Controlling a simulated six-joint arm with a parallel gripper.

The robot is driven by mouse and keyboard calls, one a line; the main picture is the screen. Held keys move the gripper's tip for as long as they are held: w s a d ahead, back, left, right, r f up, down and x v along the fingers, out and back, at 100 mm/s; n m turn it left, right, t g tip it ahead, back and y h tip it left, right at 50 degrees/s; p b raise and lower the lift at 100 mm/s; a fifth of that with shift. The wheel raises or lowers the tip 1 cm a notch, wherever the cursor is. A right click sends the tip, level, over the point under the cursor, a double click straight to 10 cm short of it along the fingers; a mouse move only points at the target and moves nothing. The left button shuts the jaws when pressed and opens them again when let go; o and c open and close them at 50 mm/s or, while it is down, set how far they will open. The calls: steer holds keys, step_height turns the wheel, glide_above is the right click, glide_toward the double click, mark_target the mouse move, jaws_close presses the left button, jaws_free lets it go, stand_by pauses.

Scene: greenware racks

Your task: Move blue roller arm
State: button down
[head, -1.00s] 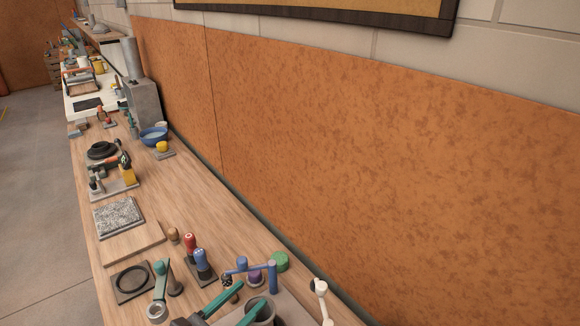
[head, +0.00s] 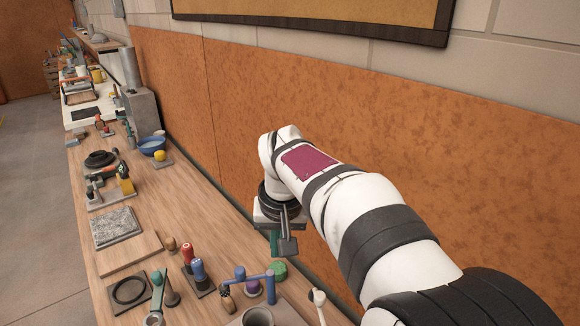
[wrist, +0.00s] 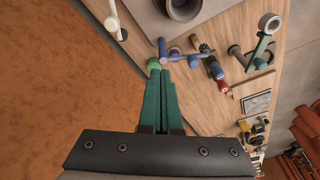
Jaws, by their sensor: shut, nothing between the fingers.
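The blue roller arm (head: 250,280) is a blue bar with an upright post at its right end and a dark, patterned piece near its left end. It stands near the front of the bench. It also shows in the wrist view (wrist: 185,58), just beyond my fingertips. My gripper (head: 276,252) has teal fingers and hangs above the bench, near the wall side and above the roller arm. In the wrist view its fingers (wrist: 160,75) lie together with nothing between them. I see no contact with the blue arm.
A green cylinder (head: 279,270) and a purple knob (head: 252,287) stand close to the blue arm. Red (head: 187,252) and blue (head: 198,268) handles stand to its left. A grey pot (head: 258,317) and a white arm (head: 319,301) are in front. The orange wall panel (head: 400,140) runs behind.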

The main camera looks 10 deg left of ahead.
mark_target(241, 276)
steer(key=w+a+f+n+t, duration=0.1)
steer(key=w+a+f+n, duration=0.2)
steer(key=w+a, duration=0.6)
steer(key=a+f, duration=0.3)
steer(key=f, duration=0.6)
steer(key=s, duration=0.1)
steer(key=s+d, duration=0.1)
steer(key=s, duration=0.1)
steer(key=shift+d, duration=0.3)
steer(key=shift+y, duration=0.3)
steer(key=s+n, duration=0.1)
steer(key=s+n+y, duration=0.1)
steer(key=n, duration=0.1)
steer(key=shift+s+d+n+g, duration=0.15)
steer(key=shift+d+n+g, duration=0.15)
steer(key=shift+d, duration=0.05)
steer(key=s+n, duration=0.1)
steer(key=d+n, duration=0.1)
steer(key=n, duration=0.1)
steer(key=shift+s+g+y, duration=0.3)
steer(key=shift+s+g, duration=0.05)
steer(key=shift+g, duration=0.05)
steer(key=shift+s+d+n, duration=0.3)
steer(key=shift+s+d, duration=0.25)
steer(key=shift+d, duration=0.15)
steer(key=shift+s, duration=0.1)
